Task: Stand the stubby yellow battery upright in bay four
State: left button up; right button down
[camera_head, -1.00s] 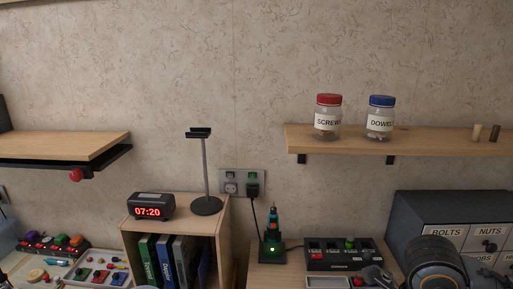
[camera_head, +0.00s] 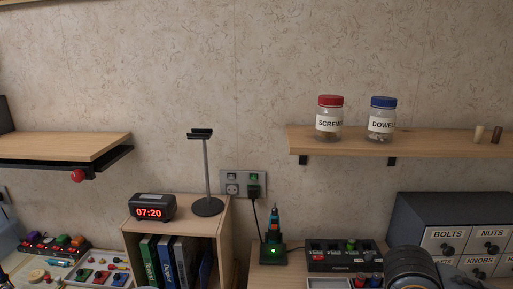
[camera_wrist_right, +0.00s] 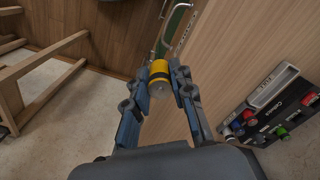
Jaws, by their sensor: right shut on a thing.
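The stubby yellow battery (camera_wrist_right: 159,70), with a dark band and a grey metal end, is between the fingertips of my right gripper (camera_wrist_right: 162,84) in the right wrist view. The gripper is shut on it, and it is held clear of the wooden surface. The dark charger (camera_wrist_right: 268,128) is at the right of that view, apart from the gripper. It also shows at the bottom of the head view (camera_head: 343,262), with a green battery (camera_head: 351,245) standing in it. Which bay is number four is too small to read. My left gripper is not in view.
A pale tray (camera_wrist_right: 272,86) lies beside the charger. A glowing tool stand (camera_head: 272,250) is left of the charger, and a grey drawer cabinet (camera_head: 412,215) is to its right. A shelf (camera_head: 440,143) with two jars hangs above.

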jog(key=n, duration=0.4)
jog(key=a+n, duration=0.1)
jog(key=n, duration=0.1)
jog(key=shift+w+f, duration=0.15)
jog(key=shift+f, duration=0.15)
jog(key=n, duration=0.4)
jog(key=shift+a+f+n, duration=0.3)
jog(key=shift+n, duration=0.1)
jog(key=shift+w+r, duration=0.1)
